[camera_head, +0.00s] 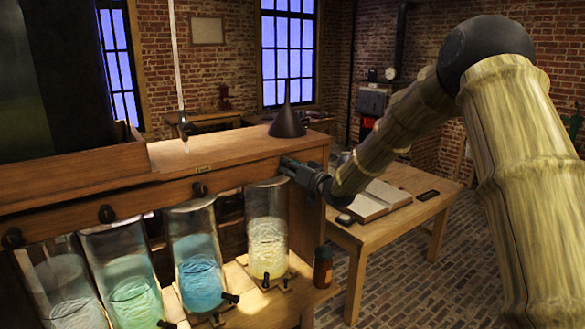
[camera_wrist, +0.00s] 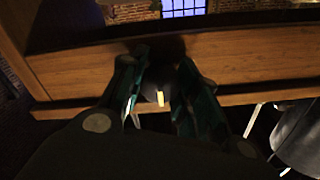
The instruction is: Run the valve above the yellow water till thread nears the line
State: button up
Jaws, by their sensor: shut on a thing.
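The jar of yellow water (camera_head: 268,235) stands at the right end of a row of glass jars, pale yellow in its lower half. My gripper (camera_head: 290,168) reaches from the right to the wooden beam above this jar. In the wrist view my gripper (camera_wrist: 158,98) has its two fingers closed around the dark round valve knob (camera_wrist: 153,92), which carries a pale mark. The head view hides this knob behind the fingers. I cannot make out a thread or a line on the jar.
Jars of blue (camera_head: 200,275), green (camera_head: 135,297) and greyish water (camera_head: 65,290) stand to the left, with black knobs (camera_head: 106,213) on the beam (camera_head: 150,192) above. A dark funnel (camera_head: 287,122) stands on top. A side table (camera_head: 400,212) with an open book is at right.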

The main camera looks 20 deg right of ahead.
jog(key=o, duration=1.2)
jog(key=v, duration=0.5)
